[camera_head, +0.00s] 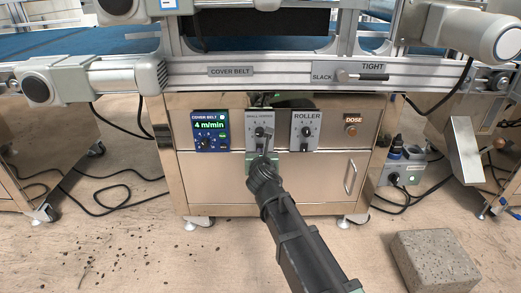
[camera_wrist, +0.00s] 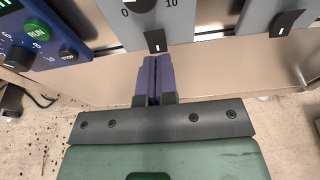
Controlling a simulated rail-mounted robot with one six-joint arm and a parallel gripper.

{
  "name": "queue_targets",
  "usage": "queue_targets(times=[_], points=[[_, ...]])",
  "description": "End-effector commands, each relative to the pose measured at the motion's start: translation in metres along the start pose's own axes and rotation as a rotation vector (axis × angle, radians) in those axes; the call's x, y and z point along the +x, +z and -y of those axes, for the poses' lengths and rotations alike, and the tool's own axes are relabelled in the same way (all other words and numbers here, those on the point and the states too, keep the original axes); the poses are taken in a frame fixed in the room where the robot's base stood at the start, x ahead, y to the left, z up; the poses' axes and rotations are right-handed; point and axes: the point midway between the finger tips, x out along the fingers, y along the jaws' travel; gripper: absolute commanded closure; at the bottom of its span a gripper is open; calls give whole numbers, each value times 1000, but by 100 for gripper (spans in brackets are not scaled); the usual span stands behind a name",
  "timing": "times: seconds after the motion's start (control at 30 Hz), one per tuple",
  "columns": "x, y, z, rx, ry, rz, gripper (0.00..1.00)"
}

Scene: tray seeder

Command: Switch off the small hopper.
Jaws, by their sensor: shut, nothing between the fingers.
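In the wrist view the same panel (camera_wrist: 182,36) shows part of a 0 to 10 scale. A black switch (camera_wrist: 156,41) with a white mark sits at its lower edge. My gripper (camera_wrist: 151,62) is shut and empty, its purple fingers side by side just below that switch. I cannot tell whether they touch it.
The roller panel (camera_head: 315,118) is close on the right, with its own black switch (camera_wrist: 287,22). A dose button (camera_head: 352,130) lies further right.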

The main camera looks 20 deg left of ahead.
Motion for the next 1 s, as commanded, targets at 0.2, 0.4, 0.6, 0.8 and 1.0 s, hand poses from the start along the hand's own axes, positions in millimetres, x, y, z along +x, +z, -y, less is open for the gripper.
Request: queue_targets(times=[0.2,0.4,0.6,0.8,1.0], points=[[-59,15,2,0,0,0,100],[-93,20,1,0,0,-1,100],[-102,20,1,0,-1,0,100],[-102,20,1,0,-1,0,100],[-102,20,1,9,-1,0,100]])
